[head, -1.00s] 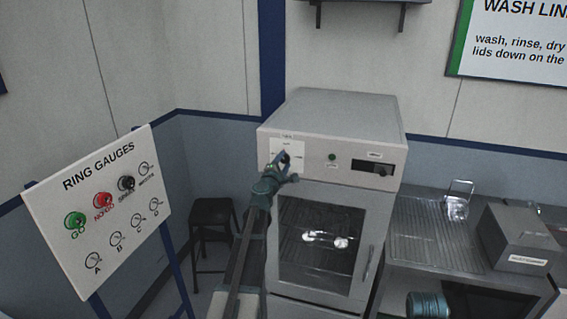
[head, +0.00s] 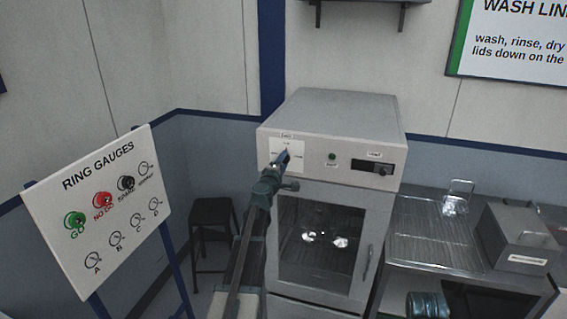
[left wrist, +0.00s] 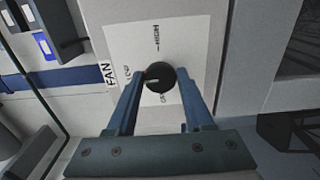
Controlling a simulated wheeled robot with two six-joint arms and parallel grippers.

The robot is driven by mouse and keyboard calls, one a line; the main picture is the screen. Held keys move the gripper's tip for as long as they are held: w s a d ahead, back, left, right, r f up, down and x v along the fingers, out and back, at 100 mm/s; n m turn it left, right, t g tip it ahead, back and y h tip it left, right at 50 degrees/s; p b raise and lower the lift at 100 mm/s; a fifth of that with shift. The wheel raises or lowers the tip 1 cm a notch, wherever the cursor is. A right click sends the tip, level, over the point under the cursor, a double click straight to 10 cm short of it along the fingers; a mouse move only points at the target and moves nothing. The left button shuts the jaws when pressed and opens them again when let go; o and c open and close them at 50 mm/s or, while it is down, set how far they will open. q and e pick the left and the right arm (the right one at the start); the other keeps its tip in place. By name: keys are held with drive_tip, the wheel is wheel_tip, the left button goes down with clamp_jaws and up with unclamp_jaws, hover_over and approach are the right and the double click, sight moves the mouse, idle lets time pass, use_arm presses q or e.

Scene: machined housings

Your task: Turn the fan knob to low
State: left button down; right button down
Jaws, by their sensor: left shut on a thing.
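The fan knob (left wrist: 160,77) is a round black knob with a pale pointer mark, on a white plate (left wrist: 180,35) lettered FAN, with LOW, HIGH and a partly hidden OFF label. In the left wrist view the mark points left and slightly down, near LOW. My left gripper (left wrist: 158,80) has its blue fingers on both sides of the knob, shut on it. In the head view the left gripper (head: 284,158) is at the upper left of the cabinet front (head: 340,165) and largely hides the knob. My right gripper is not in view.
A ring gauge board (head: 100,210) and a stool (head: 211,207) stand left. A ribbed metal counter (head: 430,245) is right.

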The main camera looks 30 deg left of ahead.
use_arm(q)
drive_tip(key=shift+c, duration=1.6)
unclamp_jaws()
drive_tip(key=shift+s, duration=0.1)
drive_tip(key=v, duration=1.3)
drive_tip(key=shift+s+d, duration=0.2)
drive_tip(key=shift+s, duration=0.1)
